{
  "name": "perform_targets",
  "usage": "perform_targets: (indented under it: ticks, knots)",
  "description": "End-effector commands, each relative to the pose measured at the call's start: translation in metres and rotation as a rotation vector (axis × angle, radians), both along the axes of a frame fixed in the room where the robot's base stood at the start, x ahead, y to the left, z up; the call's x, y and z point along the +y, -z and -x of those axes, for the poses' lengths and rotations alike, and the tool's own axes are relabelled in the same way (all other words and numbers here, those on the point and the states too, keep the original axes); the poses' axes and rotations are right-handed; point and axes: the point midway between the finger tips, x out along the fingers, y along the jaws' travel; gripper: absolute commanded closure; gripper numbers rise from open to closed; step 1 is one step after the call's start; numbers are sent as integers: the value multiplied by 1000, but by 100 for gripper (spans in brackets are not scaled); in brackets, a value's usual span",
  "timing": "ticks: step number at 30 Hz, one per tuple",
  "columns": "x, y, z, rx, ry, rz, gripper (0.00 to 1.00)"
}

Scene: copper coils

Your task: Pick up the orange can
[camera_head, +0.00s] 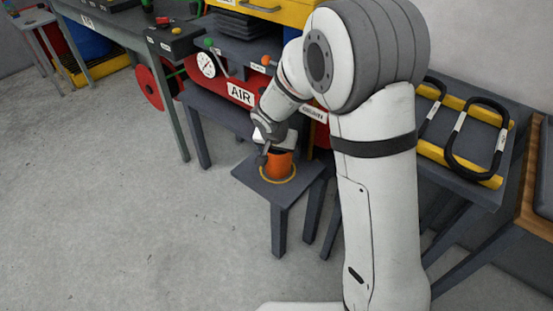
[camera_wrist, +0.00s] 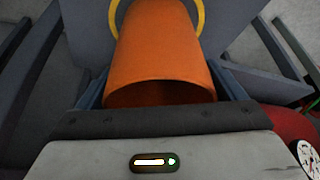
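The orange can (camera_head: 279,165) stands on a small dark grey stool (camera_head: 252,178), inside a yellow ring (camera_head: 291,175) marked on its top. My gripper (camera_head: 264,153) is at the can's upper left in the head view and partly covers it. In the wrist view the orange can (camera_wrist: 160,50) lies between the two fingers of my gripper (camera_wrist: 162,80), its dark open rim towards the palm. The fingers are close along both sides of the can. I cannot tell whether they touch it. The fingertips are mostly hidden behind the can.
A red air tank (camera_head: 228,90) with a gauge sits on a bench just behind the stool. A grey workbench (camera_head: 160,45) stands at the back left. A table with yellow bars and black handles (camera_head: 465,140) is at the right. The floor at the left is clear.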

Motion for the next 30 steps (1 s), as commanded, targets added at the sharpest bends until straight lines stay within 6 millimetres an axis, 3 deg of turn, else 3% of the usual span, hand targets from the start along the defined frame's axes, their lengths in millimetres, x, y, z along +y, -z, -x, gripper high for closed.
perform_targets:
  ticks: [18,25,30]
  knots:
    - [1,-1,0,-1,-1,0,60]
    - [1,-4,0,-2,-1,0,60]
    - [1,-20,-1,-4,1,0,60]
